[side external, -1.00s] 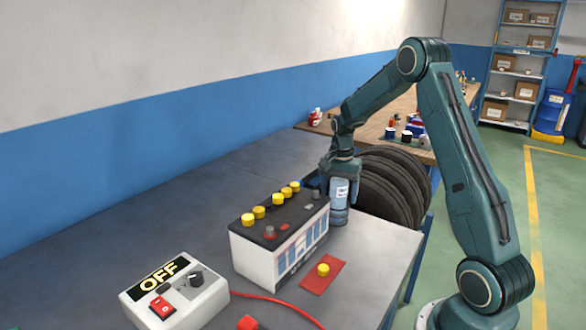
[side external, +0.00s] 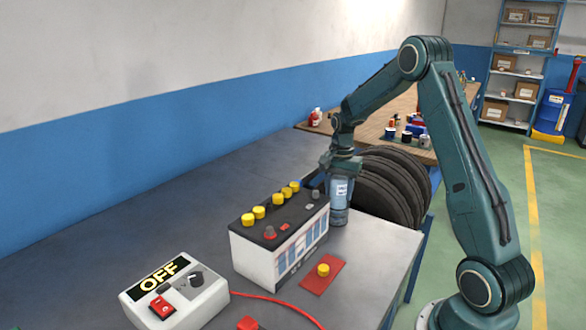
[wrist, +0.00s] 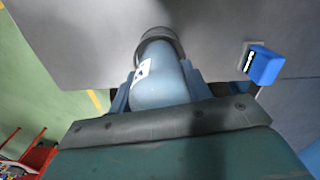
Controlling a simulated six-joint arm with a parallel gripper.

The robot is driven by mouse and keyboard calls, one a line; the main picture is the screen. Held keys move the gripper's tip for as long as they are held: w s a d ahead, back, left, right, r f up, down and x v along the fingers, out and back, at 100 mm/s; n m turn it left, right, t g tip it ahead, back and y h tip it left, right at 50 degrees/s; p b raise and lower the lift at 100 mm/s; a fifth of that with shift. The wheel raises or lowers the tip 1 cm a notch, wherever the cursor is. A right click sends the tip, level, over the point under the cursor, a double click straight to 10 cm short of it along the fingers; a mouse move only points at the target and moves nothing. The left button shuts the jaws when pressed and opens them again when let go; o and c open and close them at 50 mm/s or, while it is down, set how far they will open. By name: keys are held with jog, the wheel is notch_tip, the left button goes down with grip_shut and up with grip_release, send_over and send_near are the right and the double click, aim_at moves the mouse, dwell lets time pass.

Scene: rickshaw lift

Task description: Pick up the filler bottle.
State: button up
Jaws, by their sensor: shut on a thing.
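The filler bottle (side external: 340,200) is a pale blue cylinder with a white label and a darker grey-blue end. It stands upright at the grey bench's far right edge, just behind the battery (side external: 275,262). My gripper (side external: 341,178) comes down from above and is shut on the bottle's upper part. In the wrist view the bottle (wrist: 160,83) lies between the two fingers of my gripper (wrist: 158,92). Its grey end points away from my gripper, towards the bench. I cannot tell whether it touches the bench. The gripper hides part of the bottle.
The battery has several yellow caps. A control box marked OFF (side external: 160,268), a red cable (side external: 270,298) and a red mat (side external: 334,264) with a yellow cap lie nearer. Tyres (side external: 405,185) stand beyond the edge. A blue device (wrist: 267,65) shows in the wrist view. The left of the bench is clear.

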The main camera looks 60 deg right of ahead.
notch_tip(320, 180, up, 19)
jog(key=shift+r, duration=0.2)
dwell(0.4)
dwell(0.5)
jog(key=w+a+r+n, duration=0.1)
jog(key=w+a+n, duration=0.1)
jog(key=a, duration=0.9)
jog(key=w+a+r+n, duration=0.1)
jog(key=w+a, duration=0.4)
jog(key=a, duration=0.7)
jog(key=shift+a+n, duration=0.2)
jog(key=shift+n, duration=0.6)
jog(key=shift+f, duration=0.1)
jog(key=shift+f, duration=2.4)
jog(key=shift+f, duration=0.75)
